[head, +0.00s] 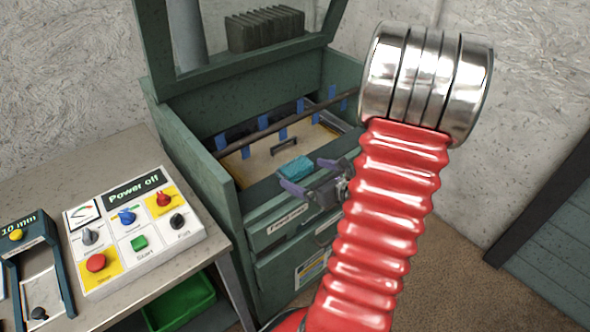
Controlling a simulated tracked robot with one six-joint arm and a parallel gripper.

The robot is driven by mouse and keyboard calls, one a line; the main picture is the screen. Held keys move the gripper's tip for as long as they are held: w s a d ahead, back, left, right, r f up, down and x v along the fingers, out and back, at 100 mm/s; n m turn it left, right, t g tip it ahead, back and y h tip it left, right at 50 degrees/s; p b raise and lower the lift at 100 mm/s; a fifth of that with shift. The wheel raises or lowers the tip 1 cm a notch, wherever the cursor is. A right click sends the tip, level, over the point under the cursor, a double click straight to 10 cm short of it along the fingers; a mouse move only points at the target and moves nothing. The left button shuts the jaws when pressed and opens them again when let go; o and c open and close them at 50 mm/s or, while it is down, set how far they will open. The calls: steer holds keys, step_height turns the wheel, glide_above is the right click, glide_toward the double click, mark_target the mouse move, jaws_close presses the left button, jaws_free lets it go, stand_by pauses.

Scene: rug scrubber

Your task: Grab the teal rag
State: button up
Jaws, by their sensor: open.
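The teal rag (296,168) is a small bunched cloth inside the open-topped green machine, on a tan surface near its front side. My gripper (308,177) is open, with its two purple-grey fingertips apart and pointing left into the machine. The rag is just past the fingertips in the picture, close to the gap between them. I cannot tell whether the fingers touch it. The rag does not appear held. My red ribbed arm hides part of the gripper's right side.
The green machine (205,165) has raised walls, a dark bar (262,133) with blue tabs across its opening, and a small handle (284,146) inside. A control panel (133,232) marked "Power off" sits on the bench at left. A green bin (180,303) is below.

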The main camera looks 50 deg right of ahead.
mark_target(298, 169)
steer(key=shift+w, duration=0.1)
steer(key=shift+d+x, duration=0.2)
steer(key=shift+x, duration=2.35)
steer(key=shift+r, duration=0.15)
steer(key=c, duration=0.9)
